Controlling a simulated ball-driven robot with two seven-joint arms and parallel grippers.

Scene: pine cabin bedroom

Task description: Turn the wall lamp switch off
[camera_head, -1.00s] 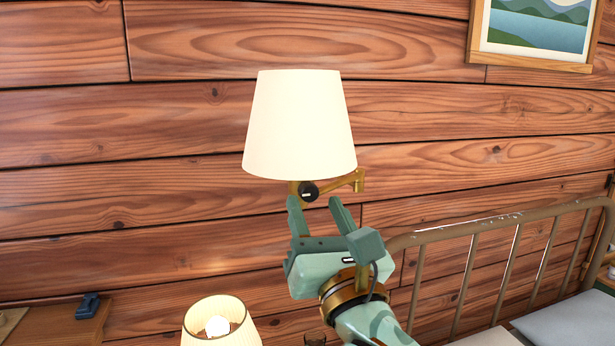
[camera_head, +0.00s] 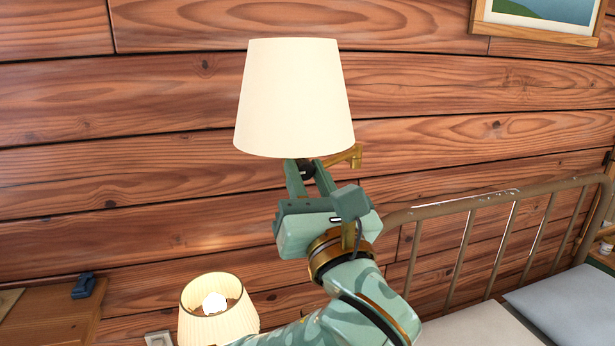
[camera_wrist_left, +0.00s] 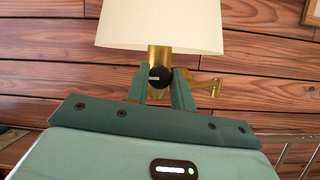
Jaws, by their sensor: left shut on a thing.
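The wall lamp has a pale cream shade (camera_head: 294,98) and a brass arm (camera_head: 345,157) on the plank wall. Its round black switch knob (camera_wrist_left: 159,77) sits on the brass stem (camera_wrist_left: 160,54) just below the shade. My left gripper (camera_head: 304,168) reaches up from below, its two green fingers shut on the knob, one on each side. The wrist view shows a small pale mark on the knob's face. The fingers partly hide the knob in the head view. I cannot tell surely whether the lamp is lit. My right gripper is not in view.
A lit table lamp (camera_head: 217,307) with a pleated shade stands below left of my arm. A wooden surface (camera_head: 50,318) with a small blue object (camera_head: 84,285) is at lower left. A metal bed frame (camera_head: 470,205) fills the right. A picture (camera_head: 540,22) hangs at upper right.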

